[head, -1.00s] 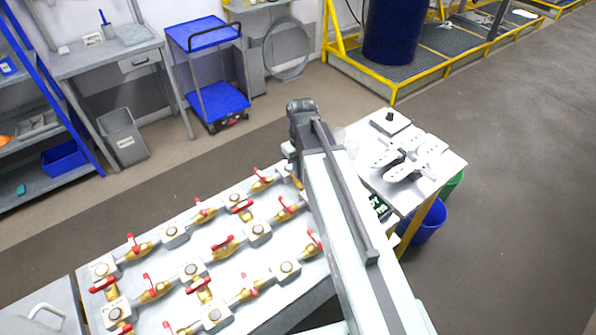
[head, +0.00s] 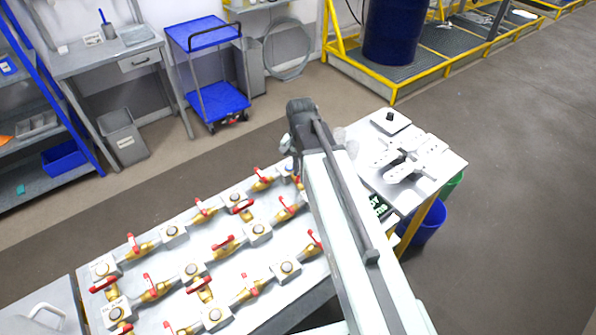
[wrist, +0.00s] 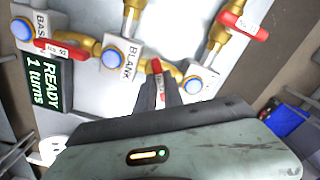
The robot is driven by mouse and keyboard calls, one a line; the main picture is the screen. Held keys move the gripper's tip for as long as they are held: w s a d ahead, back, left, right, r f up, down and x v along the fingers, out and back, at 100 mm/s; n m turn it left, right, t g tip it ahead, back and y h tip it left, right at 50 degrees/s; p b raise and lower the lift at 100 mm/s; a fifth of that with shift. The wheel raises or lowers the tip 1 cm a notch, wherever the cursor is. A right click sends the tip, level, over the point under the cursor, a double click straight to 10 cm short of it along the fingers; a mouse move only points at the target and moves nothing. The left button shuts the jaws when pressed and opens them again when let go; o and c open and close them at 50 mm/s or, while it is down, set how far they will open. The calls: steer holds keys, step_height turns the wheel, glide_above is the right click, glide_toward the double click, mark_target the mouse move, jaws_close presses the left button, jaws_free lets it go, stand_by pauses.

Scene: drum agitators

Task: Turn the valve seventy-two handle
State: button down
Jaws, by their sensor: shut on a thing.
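In the wrist view my gripper (wrist: 158,88) is shut on a red valve handle (wrist: 157,67) with a white tag, too small to read surely. The handle sits on a brass valve between the block labelled BLANK (wrist: 112,57) and another blue-capped block (wrist: 192,84). The lower part of the handle lies between my dark fingers. In the head view my arm hides the fingertips and that handle.
Other red handles stand close by, one at left (wrist: 65,50) and one at upper right (wrist: 243,26). A display (wrist: 50,82) reads "READY 1 turns". Several more valves cover the white board (head: 150,225) in the head view. A blue bin (head: 430,222) stands at right.

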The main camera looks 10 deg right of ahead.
steer(key=m, duration=0.6)
steer(key=shift+s+d, duration=0.1)
steer(key=shift+d, duration=0.05)
steer(key=shift+m, duration=0.4)
steer(key=c, duration=1.5)
jaws_free()
steer(key=shift+o, duration=0.2)
steer(key=shift+r, duration=0.1)
step_height(320, 180, up, 8)
steer(key=p, duration=0.8)
steer(key=shift+f, duration=0.2)
